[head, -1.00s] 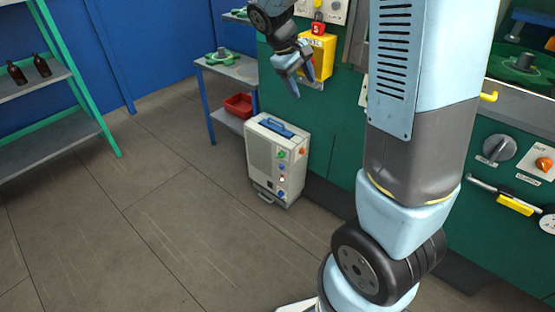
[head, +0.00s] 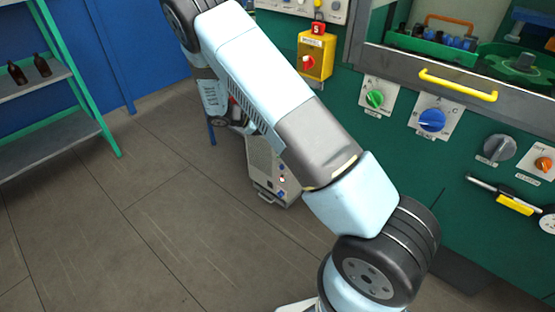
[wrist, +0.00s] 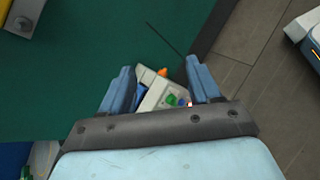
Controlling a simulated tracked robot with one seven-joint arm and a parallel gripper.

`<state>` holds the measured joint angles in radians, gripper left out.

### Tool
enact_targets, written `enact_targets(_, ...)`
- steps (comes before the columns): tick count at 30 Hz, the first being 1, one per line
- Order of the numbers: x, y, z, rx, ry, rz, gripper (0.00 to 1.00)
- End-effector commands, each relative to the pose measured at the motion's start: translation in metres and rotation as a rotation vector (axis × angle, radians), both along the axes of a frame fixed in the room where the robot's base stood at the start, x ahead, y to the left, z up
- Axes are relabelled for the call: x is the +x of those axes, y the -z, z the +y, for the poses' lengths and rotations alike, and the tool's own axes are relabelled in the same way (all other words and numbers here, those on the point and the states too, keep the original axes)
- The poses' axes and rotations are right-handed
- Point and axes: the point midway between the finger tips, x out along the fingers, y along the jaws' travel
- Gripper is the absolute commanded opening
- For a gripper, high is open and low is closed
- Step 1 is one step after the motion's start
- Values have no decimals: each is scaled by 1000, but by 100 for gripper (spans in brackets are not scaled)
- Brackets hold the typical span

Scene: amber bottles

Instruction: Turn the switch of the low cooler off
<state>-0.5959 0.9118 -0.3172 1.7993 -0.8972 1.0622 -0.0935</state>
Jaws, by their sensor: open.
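In the wrist view the cooler (wrist: 152,94) shows between my fingers, with an orange knob (wrist: 162,72), green and blue controls and a small red light (wrist: 189,104). I cannot tell which control is the switch. My gripper (wrist: 161,78) is open and empty, its fingers pointing toward the cooler with a gap left. In the head view the fingers are hidden behind my arm.
A green cabinet with a green knob (head: 375,98), a blue knob (head: 432,119) and a yellow switch box (head: 314,56) stands at the right. A shelf with brown bottles (head: 42,66) is at the left. The floor (head: 165,200) in front is clear.

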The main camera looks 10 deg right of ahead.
Motion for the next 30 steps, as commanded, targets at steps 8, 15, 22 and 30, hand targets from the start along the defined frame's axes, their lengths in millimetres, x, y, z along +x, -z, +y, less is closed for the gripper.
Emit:
enact_targets(8,17,82,20,-194,-181,98,62)
enact_targets(15,24,151,36,-358,-345,172,62)
enact_targets(22,24,217,49,-514,-508,238,62)
enact_targets(30,20,265,56,-629,-633,283,62)
